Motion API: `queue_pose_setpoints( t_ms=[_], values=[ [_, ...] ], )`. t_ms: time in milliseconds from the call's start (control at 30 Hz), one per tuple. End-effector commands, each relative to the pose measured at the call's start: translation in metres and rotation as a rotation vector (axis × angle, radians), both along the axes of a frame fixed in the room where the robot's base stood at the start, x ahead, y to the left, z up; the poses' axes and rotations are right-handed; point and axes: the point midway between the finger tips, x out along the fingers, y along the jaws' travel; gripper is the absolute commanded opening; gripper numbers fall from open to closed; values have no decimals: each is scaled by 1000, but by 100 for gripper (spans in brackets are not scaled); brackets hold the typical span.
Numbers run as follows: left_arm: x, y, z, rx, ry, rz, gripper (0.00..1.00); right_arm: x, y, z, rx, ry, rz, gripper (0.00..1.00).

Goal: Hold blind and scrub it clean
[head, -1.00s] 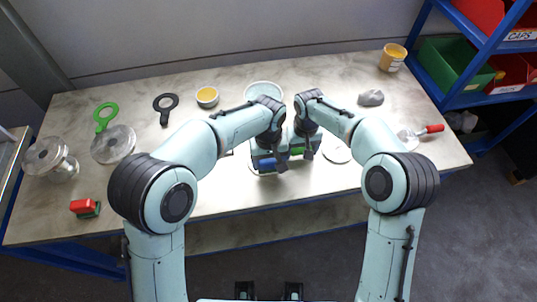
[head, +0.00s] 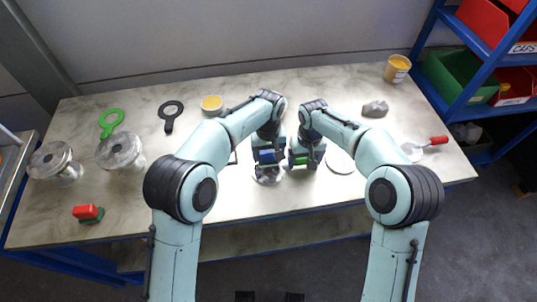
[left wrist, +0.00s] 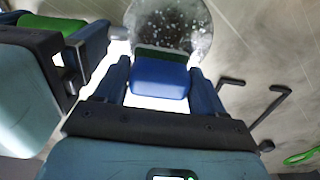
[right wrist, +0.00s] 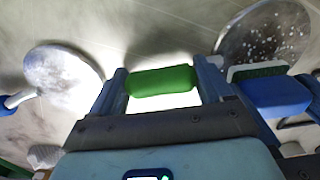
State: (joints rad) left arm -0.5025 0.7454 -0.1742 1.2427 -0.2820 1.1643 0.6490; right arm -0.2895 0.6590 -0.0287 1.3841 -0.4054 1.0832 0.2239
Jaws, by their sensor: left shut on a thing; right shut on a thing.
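A round grey disc with white specks, apparently the blind (head: 268,179), lies under and in front of my left gripper. The specks show clearly in the left wrist view (left wrist: 172,22) and the right wrist view (right wrist: 262,35). My left gripper (head: 268,157) is shut on a blue block with a dark green pad (left wrist: 160,78), a scrubber by its look. Whether the pad touches the disc I cannot tell. My right gripper (head: 305,157) is shut on a rounded green block (right wrist: 160,81), just right of the scrubber. The green block's underside is hidden.
A pale disc (head: 340,160) lies right of my right gripper. Flanged vessels (head: 56,163), a red-and-green block (head: 88,213) and ring-ended tools (head: 111,121) are at left. A red-handled tool (head: 437,140), grey lump (head: 375,108) and yellow tub (head: 397,68) are at right.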

Motion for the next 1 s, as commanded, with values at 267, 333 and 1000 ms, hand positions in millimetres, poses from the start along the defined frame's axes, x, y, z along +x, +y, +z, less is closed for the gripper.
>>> queue_pose_setpoints(
  t_ms=[267, 333, 1000],
  values=[
    [-27, -6, -1, 1, 4, -1, 41, 1, 1, 1, 2, -3, -1, 20],
    [-33, -7, -1, 0, 3, -2, 41, 1, 1, 1, 2, -3, -1, 20],
    [-48, -2, -1, 2, 2, 2, 41, 1, 0, 1, 2, -3, -1, 20]
  ],
)
